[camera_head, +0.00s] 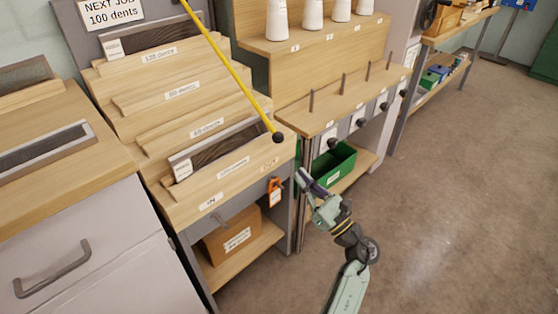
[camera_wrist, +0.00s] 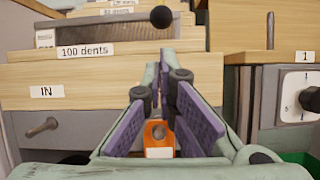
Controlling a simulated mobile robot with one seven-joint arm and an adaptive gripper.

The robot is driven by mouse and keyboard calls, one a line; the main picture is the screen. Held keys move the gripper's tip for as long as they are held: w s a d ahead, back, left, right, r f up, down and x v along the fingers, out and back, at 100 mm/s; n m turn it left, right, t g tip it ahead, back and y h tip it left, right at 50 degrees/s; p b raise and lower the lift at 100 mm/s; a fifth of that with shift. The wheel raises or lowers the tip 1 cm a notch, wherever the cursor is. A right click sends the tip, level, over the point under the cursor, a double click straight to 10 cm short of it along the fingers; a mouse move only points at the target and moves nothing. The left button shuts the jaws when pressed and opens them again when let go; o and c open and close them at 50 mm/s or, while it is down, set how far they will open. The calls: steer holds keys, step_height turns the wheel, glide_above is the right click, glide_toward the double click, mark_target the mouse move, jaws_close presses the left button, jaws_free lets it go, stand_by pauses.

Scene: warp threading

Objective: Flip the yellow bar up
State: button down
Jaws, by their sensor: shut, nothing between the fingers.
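The yellow bar (camera_head: 232,73) slants across the stepped wooden rack, from the top edge of the head view down to a black ball (camera_head: 278,137) at its lower end. The ball also shows at the top of the wrist view (camera_wrist: 160,16). The bar's upper end is out of frame. My gripper (camera_head: 301,177) is right of the rack's front corner, below and to the right of the ball in the head view, and apart from the bar. In the wrist view my gripper (camera_wrist: 165,85) has its purple-padded fingers shut and empty, pointing toward the rack front.
The stepped rack (camera_head: 180,92) carries dark reeds and dents labels. An orange tag (camera_head: 274,190) hangs on its front. A bench (camera_head: 330,108) with pegs and knobs stands to the right, with a green bin (camera_head: 335,163) below. Open floor (camera_head: 450,200) lies to the right.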

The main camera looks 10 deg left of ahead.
mark_target(270, 145)
steer(key=shift+s+d+f, duration=0.1)
steer(key=shift+s+f, duration=0.3)
steer(key=shift+f, duration=0.1)
steer(key=p+x, duration=0.3)
steer(key=x, duration=0.7)
steer(key=shift+w+f, duration=0.1)
